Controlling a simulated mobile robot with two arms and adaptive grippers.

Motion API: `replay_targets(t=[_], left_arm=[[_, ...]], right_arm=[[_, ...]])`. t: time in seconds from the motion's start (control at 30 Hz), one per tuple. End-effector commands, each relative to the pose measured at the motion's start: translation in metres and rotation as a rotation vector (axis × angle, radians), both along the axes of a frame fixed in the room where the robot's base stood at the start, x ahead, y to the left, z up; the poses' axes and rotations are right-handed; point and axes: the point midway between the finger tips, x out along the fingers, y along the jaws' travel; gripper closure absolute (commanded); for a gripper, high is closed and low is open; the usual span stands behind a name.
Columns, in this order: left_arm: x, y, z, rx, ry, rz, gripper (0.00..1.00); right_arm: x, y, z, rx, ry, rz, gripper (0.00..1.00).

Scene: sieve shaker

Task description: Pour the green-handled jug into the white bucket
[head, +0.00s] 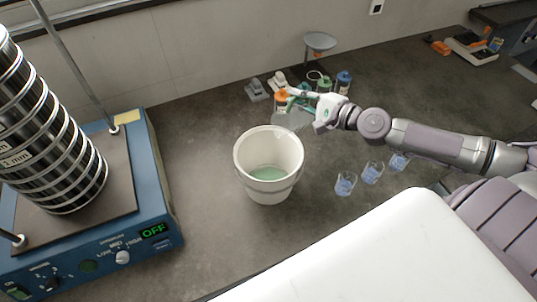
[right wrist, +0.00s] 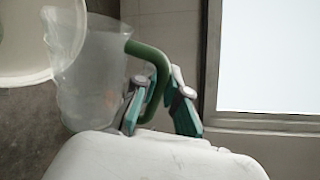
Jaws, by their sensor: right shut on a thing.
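The white bucket (head: 243,158) stands upright on the dark bench and holds pale green liquid. The clear jug (head: 290,119) is just behind and right of its rim, above the bench. My right gripper (head: 304,104) is shut on the jug's green handle (right wrist: 157,62). In the right wrist view the translucent jug (right wrist: 88,85) looks empty, and its mouth end is close to the bucket's rim (right wrist: 50,72). How far the jug is tilted is hard to tell. My left gripper is not in view.
A blue sieve shaker (head: 165,215) with a tall sieve stack (head: 50,150) stands at the left. Small beakers (head: 372,172) of blue liquid stand right of the bucket. Bottles with coloured caps (head: 343,82) and a scoop-like dish (head: 319,41) stand behind the jug.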

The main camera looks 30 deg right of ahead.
Motion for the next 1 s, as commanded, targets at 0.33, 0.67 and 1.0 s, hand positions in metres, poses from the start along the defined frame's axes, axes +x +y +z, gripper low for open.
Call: replay_targets(t=[0.33, 0.67, 1.0], left_arm=[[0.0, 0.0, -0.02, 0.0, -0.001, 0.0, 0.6], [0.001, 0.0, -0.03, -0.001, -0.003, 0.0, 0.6], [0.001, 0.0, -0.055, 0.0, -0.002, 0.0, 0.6]], right_arm=[[0.007, -0.024, 0.003, 0.279, 0.082, -0.005, 1.0], [0.017, -0.056, -0.012, 0.621, 0.188, -0.003, 1.0], [0.025, -0.082, -0.05, 0.857, 0.264, 0.0, 1.0]])
